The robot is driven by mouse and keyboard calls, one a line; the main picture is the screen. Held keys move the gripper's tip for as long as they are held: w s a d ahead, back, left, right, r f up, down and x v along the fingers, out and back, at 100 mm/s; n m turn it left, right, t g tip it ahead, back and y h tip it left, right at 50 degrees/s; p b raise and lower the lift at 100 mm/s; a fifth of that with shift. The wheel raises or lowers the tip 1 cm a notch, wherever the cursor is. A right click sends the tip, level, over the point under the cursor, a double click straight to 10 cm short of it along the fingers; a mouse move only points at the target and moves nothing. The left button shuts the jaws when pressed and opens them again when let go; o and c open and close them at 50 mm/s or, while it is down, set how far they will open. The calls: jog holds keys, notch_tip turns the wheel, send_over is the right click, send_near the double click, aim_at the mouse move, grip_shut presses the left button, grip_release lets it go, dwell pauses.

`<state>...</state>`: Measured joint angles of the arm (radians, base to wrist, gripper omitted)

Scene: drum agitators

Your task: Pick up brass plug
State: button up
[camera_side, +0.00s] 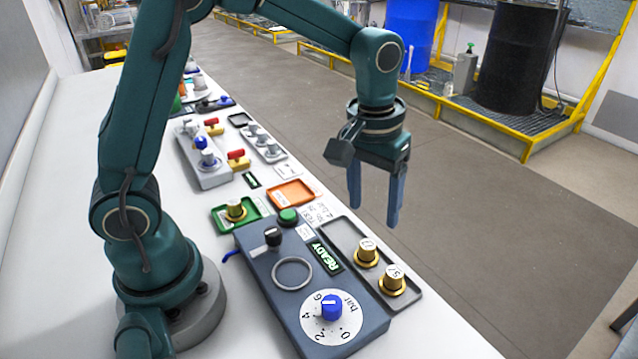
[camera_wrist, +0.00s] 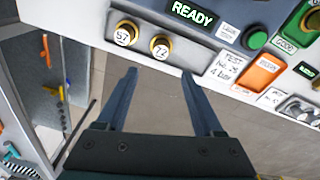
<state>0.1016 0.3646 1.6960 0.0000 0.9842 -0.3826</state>
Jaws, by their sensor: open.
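Two brass plugs with numbered white tops stand in a grey tray (camera_side: 342,232) at the table's edge: a farther plug (camera_side: 367,250) and a nearer plug (camera_side: 392,280). In the wrist view they read about 57 (camera_wrist: 124,34) and 72 (camera_wrist: 160,46). A third brass plug (camera_side: 236,210) stands in a green tray (camera_side: 222,222); it shows partly at the right edge of the wrist view (camera_wrist: 314,19). My gripper (camera_side: 374,214) is open and empty, fingers pointing down, above and apart from the plugs. It also shows in the wrist view (camera_wrist: 160,74), fingers well spread.
A grey-blue panel (camera_side: 262,262) beside the grey tray carries a READY display (camera_side: 326,257), a blue dial knob (camera_side: 331,307), a black knob (camera_side: 272,237), a ring and a green button (camera_side: 288,216). An orange tray (camera_side: 292,193) lies beyond. Floor beyond the table edge is clear.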

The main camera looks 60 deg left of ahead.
aim_at(367, 245)
jog(key=f, duration=0.1)
jog(key=f+g, duration=0.1)
jog(key=f, duration=0.1)
jog(key=shift+s+d+f, duration=0.2)
jog(key=shift+f, duration=2.5)
grip_shut()
